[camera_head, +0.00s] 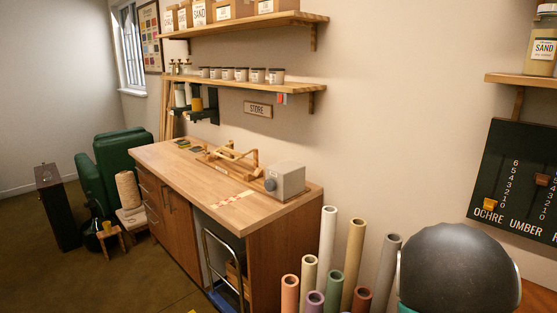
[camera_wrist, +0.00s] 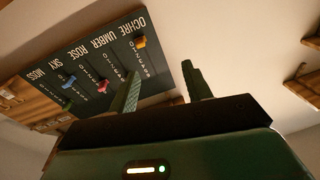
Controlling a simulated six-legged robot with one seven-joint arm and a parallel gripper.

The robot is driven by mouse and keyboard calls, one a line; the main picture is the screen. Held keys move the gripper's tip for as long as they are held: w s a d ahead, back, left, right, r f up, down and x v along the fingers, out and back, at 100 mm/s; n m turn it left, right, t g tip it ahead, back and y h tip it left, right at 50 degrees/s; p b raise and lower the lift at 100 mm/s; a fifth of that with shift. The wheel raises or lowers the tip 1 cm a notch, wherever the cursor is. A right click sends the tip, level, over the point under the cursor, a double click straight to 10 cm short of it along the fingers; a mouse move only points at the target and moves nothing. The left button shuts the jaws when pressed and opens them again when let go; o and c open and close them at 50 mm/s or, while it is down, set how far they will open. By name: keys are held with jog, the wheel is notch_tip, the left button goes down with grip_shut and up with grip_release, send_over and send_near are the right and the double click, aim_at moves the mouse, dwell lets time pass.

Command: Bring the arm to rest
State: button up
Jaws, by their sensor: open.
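My gripper (camera_wrist: 162,68) shows in the wrist view with its two dark green fingers spread apart. Nothing is between them. Behind the fingers is the dark pigment board (camera_wrist: 105,62), seen tilted and upside down, with the words OCHRE, UMBER, ROSE, SKY and MOSS and coloured sliders. I cannot tell how far the fingers are from the board. In the head view the board (camera_head: 520,185) hangs on the wall at the right, cut by the picture edge. The gripper does not show in the head view.
A wooden workbench (camera_head: 165,160) carries a grey box (camera_head: 285,181) and a wooden frame. Upright coloured tubes (camera_head: 328,235) stand in front of the wall. Shelves (camera_head: 250,84) with jars project above the bench. A green armchair (camera_head: 115,160) stands at the left. Floor shows at lower left.

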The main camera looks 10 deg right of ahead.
jog(key=s+a+r+n+g+y, duration=0.1)
jog(key=s+a+r+n+y, duration=0.15)
jog(key=a+y, duration=0.6)
jog(key=s+a+r+n+g+y, duration=0.1)
jog(key=s+a+r+n+y, duration=0.15)
jog(key=a, duration=1.15)
jog(key=s+a+n+g+y, duration=0.1)
jog(key=s+a+n+g, duration=0.1)
jog(key=s+a, duration=0.4)
jog(key=s+a+n+g+y, duration=0.1)
jog(key=s+a+n+g, duration=0.2)
jog(key=s, duration=1)
jog(key=a, duration=0.3)
jog(key=shift+s+n+g+y, duration=0.3)
jog(key=shift+a, duration=0.1)
jog(key=shift+c, duration=1.3)
jog(key=shift+d, duration=0.2)
